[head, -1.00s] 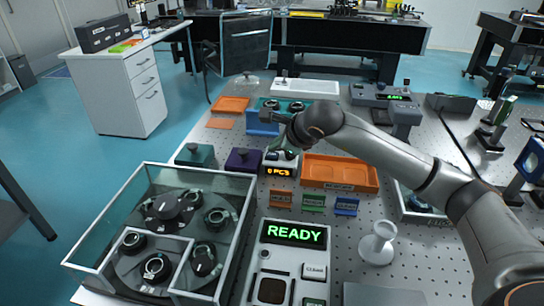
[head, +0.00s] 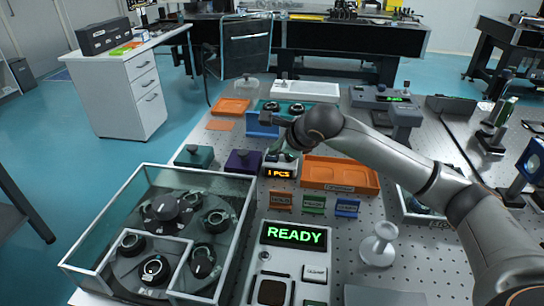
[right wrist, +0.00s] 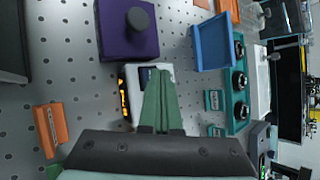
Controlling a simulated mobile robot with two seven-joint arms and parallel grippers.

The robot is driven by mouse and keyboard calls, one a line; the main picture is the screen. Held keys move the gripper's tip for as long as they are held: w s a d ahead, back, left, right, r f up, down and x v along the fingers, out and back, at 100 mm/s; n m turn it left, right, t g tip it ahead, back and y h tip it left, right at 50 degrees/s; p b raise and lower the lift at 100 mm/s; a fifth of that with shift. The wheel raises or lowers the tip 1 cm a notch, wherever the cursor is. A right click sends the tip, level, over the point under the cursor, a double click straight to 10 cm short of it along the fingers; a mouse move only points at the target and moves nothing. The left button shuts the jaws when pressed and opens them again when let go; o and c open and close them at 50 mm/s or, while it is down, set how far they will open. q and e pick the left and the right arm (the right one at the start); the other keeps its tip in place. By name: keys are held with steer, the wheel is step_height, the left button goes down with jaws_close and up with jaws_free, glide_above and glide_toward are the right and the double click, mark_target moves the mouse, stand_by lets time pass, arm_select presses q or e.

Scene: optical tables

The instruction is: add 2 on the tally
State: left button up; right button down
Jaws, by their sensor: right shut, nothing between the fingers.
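The tally counter (head: 279,170) is a small white box with an orange display that reads "1 PCS". It stands on the optical table between the purple box and the orange tray. In the right wrist view the tally (right wrist: 133,90) is partly hidden behind my fingers. My right gripper (head: 285,154) is over the tally's top, its fingers shut with nothing between them. In the right wrist view the green fingertips (right wrist: 160,75) lie together over the tally's top. I cannot tell whether they touch it. My left gripper is not in view.
A purple box with a knob (head: 243,161) stands close left of the tally, and an orange tray (head: 341,176) close right. A blue bin (head: 262,124) is behind. Small coloured signs (head: 313,204) and a READY display (head: 293,235) are in front. A glass-walled carousel (head: 150,170) is at front left.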

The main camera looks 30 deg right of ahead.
mark_target(276, 158)
steer(key=shift+f, duration=0.15)
stand_by(0.3)
steer(key=shift+r+p, duration=0.3)
steer(key=shift+r, duration=0.55)
steer(key=shift+r, duration=0.3)
steer(key=shift+r+p, duration=1.5)
steer(key=shift+r, duration=0.75)
